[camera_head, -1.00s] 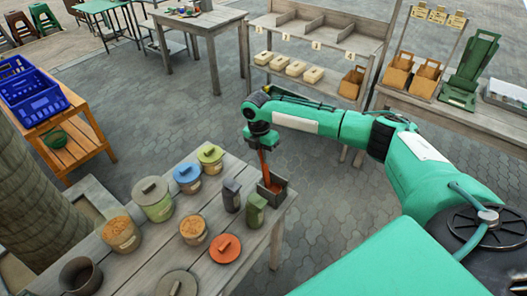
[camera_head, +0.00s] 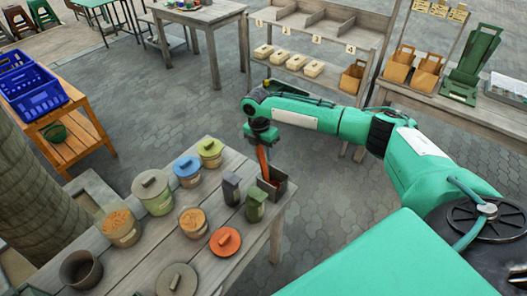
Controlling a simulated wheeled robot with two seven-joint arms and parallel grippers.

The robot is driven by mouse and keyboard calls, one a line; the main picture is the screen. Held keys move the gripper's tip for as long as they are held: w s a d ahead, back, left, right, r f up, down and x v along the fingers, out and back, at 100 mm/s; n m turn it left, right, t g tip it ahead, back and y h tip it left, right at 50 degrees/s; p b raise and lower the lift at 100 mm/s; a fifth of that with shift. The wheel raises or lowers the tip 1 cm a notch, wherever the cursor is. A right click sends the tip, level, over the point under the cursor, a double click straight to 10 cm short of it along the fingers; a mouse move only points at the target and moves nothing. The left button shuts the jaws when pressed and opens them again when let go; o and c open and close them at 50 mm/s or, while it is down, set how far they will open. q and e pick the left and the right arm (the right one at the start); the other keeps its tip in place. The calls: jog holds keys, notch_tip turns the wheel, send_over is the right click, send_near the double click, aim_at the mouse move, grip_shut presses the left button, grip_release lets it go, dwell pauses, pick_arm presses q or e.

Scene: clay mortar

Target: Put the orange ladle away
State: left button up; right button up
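The orange ladle (camera_head: 263,160) stands nearly upright, slightly tilted, below my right gripper (camera_head: 262,143). Its upper end is between the small fingers, which look shut on it. Its lower end goes down into a dark open-topped box (camera_head: 277,188) at the right corner of the wooden table. The box wall hides that end, so I cannot tell whether it touches the bottom. My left gripper is not in view.
Close left of the box are a dark grey canister (camera_head: 231,189) and a green canister (camera_head: 256,204). Several lidded pots, an orange lid (camera_head: 225,242) and an open dark pot (camera_head: 80,270) cover the table (camera_head: 250,240). Paved floor lies beyond.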

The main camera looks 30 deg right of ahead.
jog(key=shift+r, duration=0.1)
jog(key=r+b, duration=0.1)
jog(key=r, duration=0.3)
jog(key=w+r+b, duration=0.1)
jog(key=r, duration=0.3)
jog(key=r+b, duration=0.1)
jog(key=r, duration=0.3)
jog(key=shift+w+a, duration=0.3)
jog(key=shift+w, duration=0.05)
jog(key=shift+r, duration=0.75)
